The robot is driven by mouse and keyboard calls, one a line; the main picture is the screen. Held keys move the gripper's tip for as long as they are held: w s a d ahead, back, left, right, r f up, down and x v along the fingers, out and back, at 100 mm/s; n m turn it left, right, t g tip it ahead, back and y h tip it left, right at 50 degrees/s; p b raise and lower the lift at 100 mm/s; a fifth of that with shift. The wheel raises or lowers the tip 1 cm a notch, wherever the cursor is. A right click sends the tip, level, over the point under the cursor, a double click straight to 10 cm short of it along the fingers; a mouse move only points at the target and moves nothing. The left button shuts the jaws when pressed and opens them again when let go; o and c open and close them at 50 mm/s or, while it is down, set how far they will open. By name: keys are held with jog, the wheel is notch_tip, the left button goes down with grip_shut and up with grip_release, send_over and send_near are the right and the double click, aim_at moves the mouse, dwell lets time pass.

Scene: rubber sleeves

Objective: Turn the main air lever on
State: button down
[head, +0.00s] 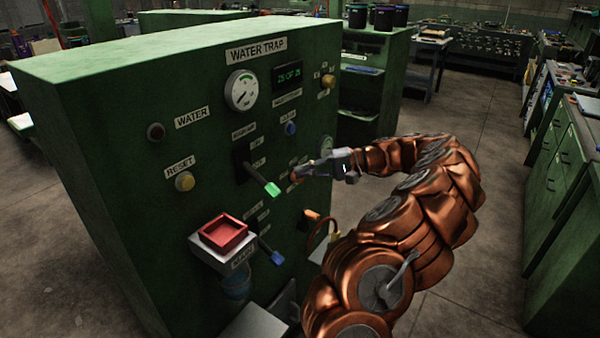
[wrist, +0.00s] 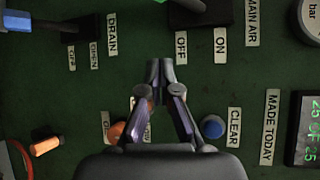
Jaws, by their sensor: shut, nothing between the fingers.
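The main air lever (head: 262,185) has a dark stem and a bright green tip. It sticks out of a dark plate on the green panel in the head view, slanting down and to the right. In the wrist view only its grey base (wrist: 188,5) shows at the top edge, nearer the OFF label (wrist: 181,48) than the ON label (wrist: 220,46). The green tip is outside that view. My gripper (head: 297,176) is shut and empty, to the right of the lever tip in the head view and apart from it. Its fingertips also show in the wrist view (wrist: 160,70), below the OFF label.
The blue drain lever (head: 270,254) juts out below, beside a red tray (head: 224,232). Open floor lies right of the cabinet.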

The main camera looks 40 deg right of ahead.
aim_at(260, 180)
jog(key=w+a+p, duration=0.1)
jog(key=a+p, duration=0.2)
jog(key=a, duration=0.4)
jog(key=shift+w+a+f, duration=0.3)
jog(key=shift+a+f, duration=0.1)
